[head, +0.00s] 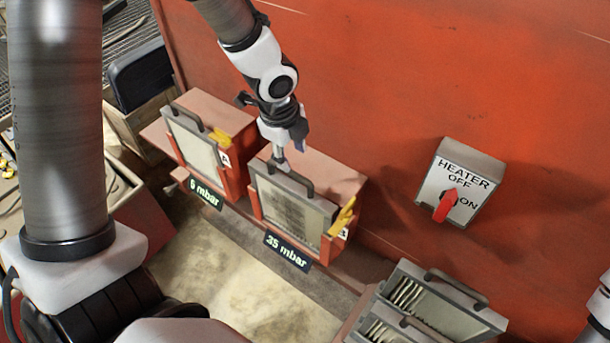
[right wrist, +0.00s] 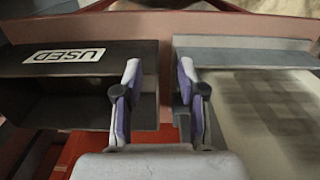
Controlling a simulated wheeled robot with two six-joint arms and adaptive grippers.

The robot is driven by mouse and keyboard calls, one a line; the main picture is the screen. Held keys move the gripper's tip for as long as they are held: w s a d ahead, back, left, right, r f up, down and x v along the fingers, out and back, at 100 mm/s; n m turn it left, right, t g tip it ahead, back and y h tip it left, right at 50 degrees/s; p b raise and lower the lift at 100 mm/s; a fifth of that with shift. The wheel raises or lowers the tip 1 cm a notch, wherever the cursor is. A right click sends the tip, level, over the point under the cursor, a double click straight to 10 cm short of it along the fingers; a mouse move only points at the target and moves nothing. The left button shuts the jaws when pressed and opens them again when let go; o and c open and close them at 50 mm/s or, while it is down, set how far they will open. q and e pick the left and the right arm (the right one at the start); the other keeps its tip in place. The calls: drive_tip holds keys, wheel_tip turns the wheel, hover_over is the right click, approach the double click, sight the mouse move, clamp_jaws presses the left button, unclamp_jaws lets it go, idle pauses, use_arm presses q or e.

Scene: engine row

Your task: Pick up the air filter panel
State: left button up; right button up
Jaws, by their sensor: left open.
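Two framed air filter panels with dark handles sit in red housings. The left one (head: 194,140), over the "6 mbar" display, looks pale and clean. The right one (head: 290,212), over "35 mbar", has a grey, dirty face. My left gripper (head: 280,163) is open at the top edge of the 35 mbar panel, by its handle. Whether it touches the handle is unclear. My right gripper (right wrist: 158,95) is open with nothing between its fingers, above a dark bin labelled "USED" (right wrist: 30,62) and a grey-edged piece (right wrist: 245,52). It is not clearly visible in the head view.
Yellow latches (head: 342,216) sit at the housings' right sides. A rack (head: 425,305) with handled panels stands at lower right. A heater switch box (head: 460,182) with a red lever projects from the red wall, which is otherwise bare. A dark case (head: 140,72) stands at upper left.

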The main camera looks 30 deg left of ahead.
sight(291, 171)
use_arm(q)
drive_tip(key=s+f, duration=0.1)
drive_tip(key=f+b, duration=0.1)
drive_tip(key=f, duration=0.1)
drive_tip(key=s+f, duration=0.1)
drive_tip(key=shift+s+d+f, duration=0.25)
drive_tip(key=shift+s, duration=0.1)
drive_tip(key=shift+w+f, duration=0.6)
drive_tip(key=shift+w, duration=0.3)
drive_tip(key=shift+w+f, duration=0.15)
drive_tip(key=shift+w, duration=0.2)
drive_tip(key=shift+s+r, duration=0.25)
drive_tip(key=shift+s, duration=0.15)
clamp_jaws()
drive_tip(key=shift+s+r, duration=0.1)
drive_tip(key=shift+s, duration=0.15)
drive_tip(key=shift+w, duration=0.35)
wheel_tip(291, 171, up, 8)
drive_tip(key=p, duration=0.4)
wheel_tip(291, 171, up, 20)
drive_tip(key=p, duration=0.2)
drive_tip(key=shift+p, duration=0.4)
use_arm(e)
wheel_tip(291, 171, up, 6)
drive_tip(key=s, duration=0.1)
drive_tip(key=shift+s, duration=0.4)
use_arm(q)
drive_tip(key=shift+s, duration=0.1)
